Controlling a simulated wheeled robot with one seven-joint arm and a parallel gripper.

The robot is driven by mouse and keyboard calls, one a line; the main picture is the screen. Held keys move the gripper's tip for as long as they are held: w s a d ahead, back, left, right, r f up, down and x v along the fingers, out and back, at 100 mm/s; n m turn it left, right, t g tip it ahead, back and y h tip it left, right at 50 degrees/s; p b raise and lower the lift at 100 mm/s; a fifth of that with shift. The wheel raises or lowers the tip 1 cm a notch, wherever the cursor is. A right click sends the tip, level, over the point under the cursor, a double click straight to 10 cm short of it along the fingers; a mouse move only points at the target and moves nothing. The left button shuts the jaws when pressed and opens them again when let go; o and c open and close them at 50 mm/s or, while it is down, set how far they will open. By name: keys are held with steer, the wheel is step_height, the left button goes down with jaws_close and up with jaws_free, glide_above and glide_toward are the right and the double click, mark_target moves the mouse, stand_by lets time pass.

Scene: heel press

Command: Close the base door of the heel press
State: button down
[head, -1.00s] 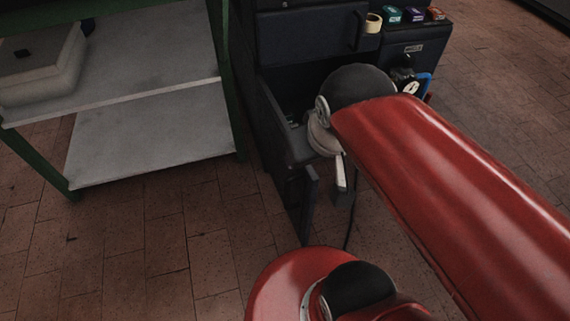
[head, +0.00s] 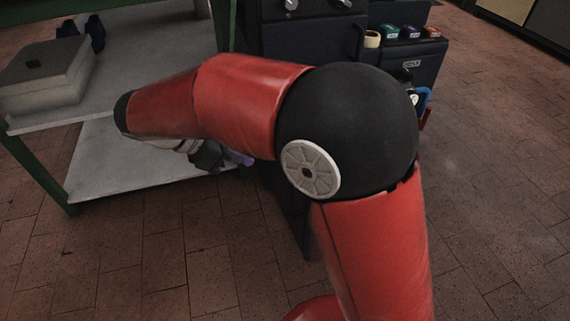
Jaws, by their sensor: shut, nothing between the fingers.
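The heel press (head: 305,38) is a dark cabinet behind my arm, with knobs on its upper front. Its base door (head: 298,225) shows only as a narrow dark panel below my elbow, standing out from the cabinet; my arm hides the rest and the base opening. My gripper (head: 238,158) is partly visible under my bent forearm, left of the door and in front of the shelf. Its dark body and purplish tips show small and blurred; it is shut and empty. I see no contact with the door.
A green-framed shelf unit (head: 130,165) with grey boards stands close on the left, carrying a pale box (head: 45,75). Small coloured boxes (head: 410,32) and a tape roll (head: 372,39) sit on the press's right ledge. Brick floor on the right is clear.

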steer(key=d+r+b+x, duration=0.2)
steer(key=x, duration=1)
steer(key=shift+w+f+b, duration=0.15)
steer(key=shift+w+b, duration=0.15)
steer(key=shift+w, duration=0.15)
steer(key=shift+d, duration=0.25)
